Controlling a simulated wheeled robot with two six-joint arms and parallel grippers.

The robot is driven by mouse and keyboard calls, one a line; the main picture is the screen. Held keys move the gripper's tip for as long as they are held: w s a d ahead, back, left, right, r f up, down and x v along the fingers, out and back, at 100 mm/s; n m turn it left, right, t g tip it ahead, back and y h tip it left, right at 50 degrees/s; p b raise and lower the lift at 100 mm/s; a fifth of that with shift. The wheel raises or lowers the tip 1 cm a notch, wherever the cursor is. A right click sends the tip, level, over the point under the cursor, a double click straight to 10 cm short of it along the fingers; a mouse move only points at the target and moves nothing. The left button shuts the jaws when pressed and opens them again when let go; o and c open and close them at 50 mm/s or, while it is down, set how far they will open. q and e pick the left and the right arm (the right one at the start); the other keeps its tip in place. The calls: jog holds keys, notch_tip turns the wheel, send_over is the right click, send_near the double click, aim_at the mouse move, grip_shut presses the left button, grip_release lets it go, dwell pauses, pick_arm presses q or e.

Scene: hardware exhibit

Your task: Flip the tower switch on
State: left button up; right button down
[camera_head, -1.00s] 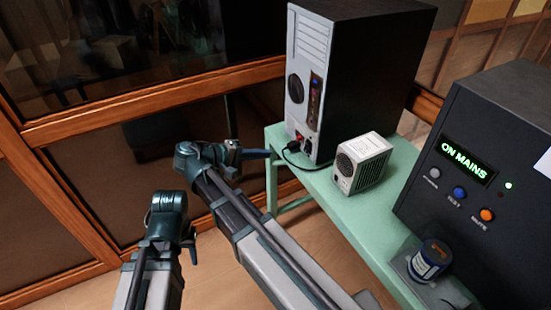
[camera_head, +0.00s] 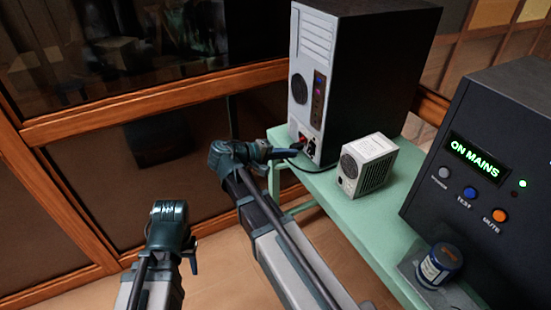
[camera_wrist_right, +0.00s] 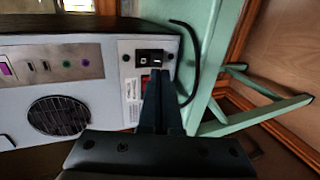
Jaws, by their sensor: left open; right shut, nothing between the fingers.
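The tower (camera_head: 365,75) is a computer case with black sides, standing on the green table, its pale rear panel facing my right arm. In the right wrist view, the panel (camera_wrist_right: 100,100) carries a small black switch (camera_wrist_right: 149,57) with white marks, and a red part (camera_wrist_right: 146,79) beside it, partly behind my fingers. My right gripper (camera_wrist_right: 161,82) is shut and empty, its tips just in front of the panel near these parts; contact cannot be told. It also shows in the head view (camera_head: 293,152). My left gripper (camera_head: 190,258) is open and empty, low at the left, away from the tower.
A black cable (camera_wrist_right: 192,50) curves beside the panel. A small white vented box (camera_head: 367,165) stands on the green table (camera_head: 350,208). A dark unit reading "ON MAINS" (camera_head: 490,155) and a blue can (camera_head: 437,266) are to the right. A wood-framed glass partition (camera_head: 150,100) is behind.

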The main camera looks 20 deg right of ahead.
aim_at(309, 153)
jog(key=shift+b+x, duration=0.55)
jog(key=shift+x, duration=1.8)
jog(key=shift+d+f+b, duration=0.1)
jog(key=shift+f+b, duration=0.25)
jog(key=shift+b, duration=0.25)
jog(key=shift+r+h+b, duration=0.1)
jog(key=shift+h+b, duration=0.2)
jog(key=shift+r, duration=0.1)
